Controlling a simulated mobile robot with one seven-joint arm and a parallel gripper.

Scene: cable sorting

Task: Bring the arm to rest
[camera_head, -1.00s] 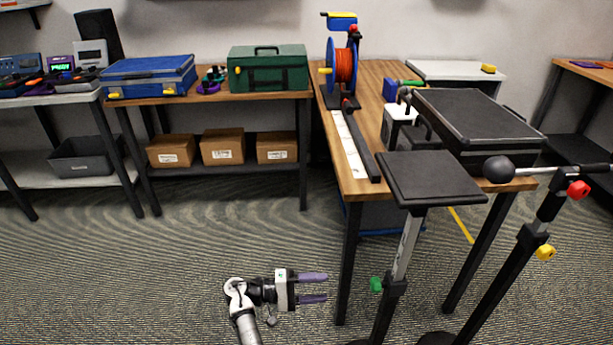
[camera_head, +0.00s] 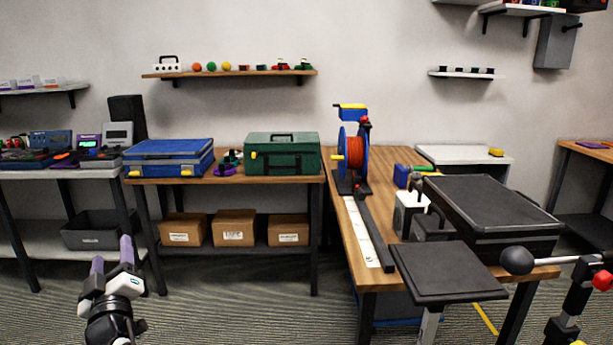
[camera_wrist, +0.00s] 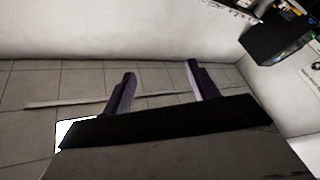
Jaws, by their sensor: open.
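My gripper (camera_head: 112,252) is at the lower left of the head view, its two purple fingers pointing up and apart. It is open with nothing between the fingers. It shows in front of the left shelf and the grey bin, apart from the benches as far as I can see. In the wrist view my two fingers (camera_wrist: 160,88) stand apart and empty against a tiled surface and a pale wall. Most of my arm is out of the head view.
A wooden bench (camera_head: 365,273) holds a cable reel (camera_head: 356,150) and a black case (camera_head: 485,205). A black-topped stand (camera_head: 445,270) is in front of it. A blue case (camera_head: 168,158), a green case (camera_head: 282,154) and a grey bin (camera_head: 90,230) are on the left. Floor is clear centrally.

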